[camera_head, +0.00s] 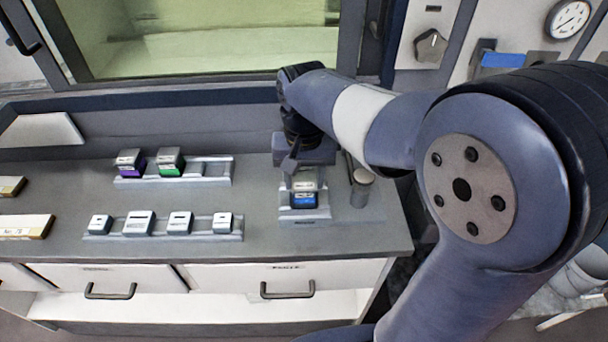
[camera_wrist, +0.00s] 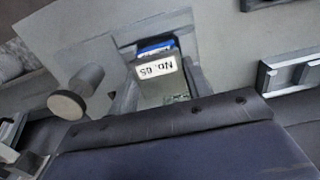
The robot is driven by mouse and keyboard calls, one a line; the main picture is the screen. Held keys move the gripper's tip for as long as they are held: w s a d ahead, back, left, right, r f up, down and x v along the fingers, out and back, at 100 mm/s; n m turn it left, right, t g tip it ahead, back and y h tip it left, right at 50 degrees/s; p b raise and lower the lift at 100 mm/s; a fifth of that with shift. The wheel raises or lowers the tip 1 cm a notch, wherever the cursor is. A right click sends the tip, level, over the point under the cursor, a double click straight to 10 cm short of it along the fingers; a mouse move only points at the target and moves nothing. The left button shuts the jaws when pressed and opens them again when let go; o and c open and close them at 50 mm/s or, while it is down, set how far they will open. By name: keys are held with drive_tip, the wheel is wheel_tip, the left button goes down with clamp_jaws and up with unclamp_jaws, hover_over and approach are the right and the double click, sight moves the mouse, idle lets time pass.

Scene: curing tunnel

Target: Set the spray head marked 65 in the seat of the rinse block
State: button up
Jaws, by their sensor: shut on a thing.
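The spray head marked 65 (camera_head: 304,199) has a pale top and a blue front band. In the wrist view its label reads "No. 65" upside down (camera_wrist: 157,68). My gripper (camera_head: 304,176) is above it, pointing down, and is shut on it; the fingers stand at its sides in the wrist view (camera_wrist: 162,82). The spray head is at the grey rinse block (camera_head: 306,215), between its side walls as seen from the head camera. The arm and the head hide the seat, so I cannot tell whether it rests fully on the bottom.
A short grey post (camera_head: 362,188) stands close to the right of the block. A back rack (camera_head: 208,172) holds a purple-banded and a green-banded head. A front rack (camera_head: 100,237) holds several grey pieces. Other labelled pieces lie at the left edge. Counter between racks and block is clear.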

drive_tip(key=shift+f, duration=0.4)
drive_tip(key=o, duration=1.1)
drive_tip(key=shift+o, duration=0.2)
wheel_tip(320, 180, up, 11)
drive_tip(key=shift+f, duration=0.2)
wheel_tip(320, 180, down, 11)
drive_tip(key=shift+r, duration=0.55)
drive_tip(key=shift+f, duration=0.15)
